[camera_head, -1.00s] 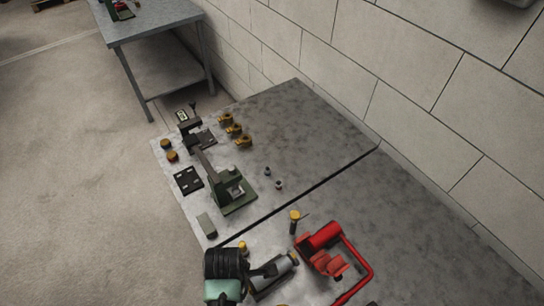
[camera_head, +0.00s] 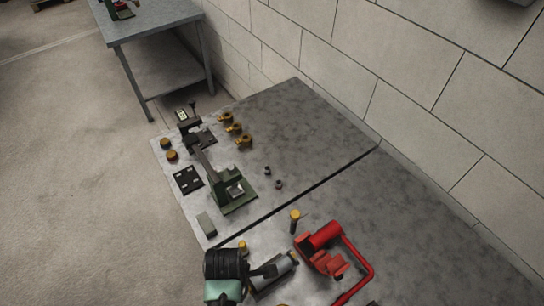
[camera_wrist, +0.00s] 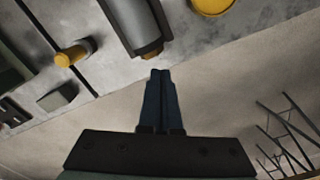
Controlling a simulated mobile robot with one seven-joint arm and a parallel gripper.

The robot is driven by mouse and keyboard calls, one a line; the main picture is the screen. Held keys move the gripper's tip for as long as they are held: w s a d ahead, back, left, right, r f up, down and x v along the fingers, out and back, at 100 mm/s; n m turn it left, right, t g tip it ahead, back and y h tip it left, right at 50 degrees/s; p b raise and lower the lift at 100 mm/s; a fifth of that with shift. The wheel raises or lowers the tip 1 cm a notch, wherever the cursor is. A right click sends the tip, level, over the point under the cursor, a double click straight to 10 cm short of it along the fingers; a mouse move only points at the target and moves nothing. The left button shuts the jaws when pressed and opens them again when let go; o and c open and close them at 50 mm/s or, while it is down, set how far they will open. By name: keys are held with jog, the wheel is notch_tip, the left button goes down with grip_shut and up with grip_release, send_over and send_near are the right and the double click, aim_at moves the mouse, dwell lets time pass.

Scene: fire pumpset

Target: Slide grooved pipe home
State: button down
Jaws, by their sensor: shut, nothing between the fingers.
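A grey cylinder, which looks like the grooved pipe (camera_head: 277,268), lies at the front of the bench in the head view, left of a red pipe fixture (camera_head: 322,248). My gripper (camera_wrist: 160,73) is shut and empty. Its fingertips point at that near end, just short of it in the picture; I cannot tell whether they touch. The cylinder's far end and any joint there are unclear.
A yellow-topped post (camera_head: 295,220) stands behind the cylinder and another (camera_wrist: 75,55) is left of it in the wrist view. A green clamp device (camera_head: 232,190), brass fittings (camera_head: 234,129) and a dark plate (camera_head: 187,179) are further back. The bench's back right is clear.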

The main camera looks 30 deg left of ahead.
aim_at(255, 283)
jog(key=shift+f+b, duration=0.7)
jog(key=shift+f, duration=0.6)
jog(key=shift+w+d, duration=0.3)
jog(key=shift+w, duration=0.4)
jog(key=shift+w+d, duration=0.25)
jog(key=shift+w, duration=0.4)
jog(key=shift+s+a+p, duration=0.1)
jog(key=shift+s+p, duration=0.2)
jog(key=shift+s, duration=0.05)
dwell(0.6)
jog(key=shift+s+d+p, duration=0.2)
jog(key=shift+d+p, duration=0.25)
jog(key=shift+d, duration=0.1)
jog(key=shift+w+d, duration=0.3)
jog(key=shift+w, duration=0.4)
jog(key=shift+w+d, duration=0.3)
jog(key=shift+w, duration=0.4)
dwell(0.9)
jog(key=shift+s+a+p, duration=0.15)
jog(key=shift+s+p, duration=0.15)
dwell(0.5)
jog(key=shift+a, duration=0.15)
jog(key=shift+w+a, duration=0.2)
jog(key=shift+a, duration=0.15)
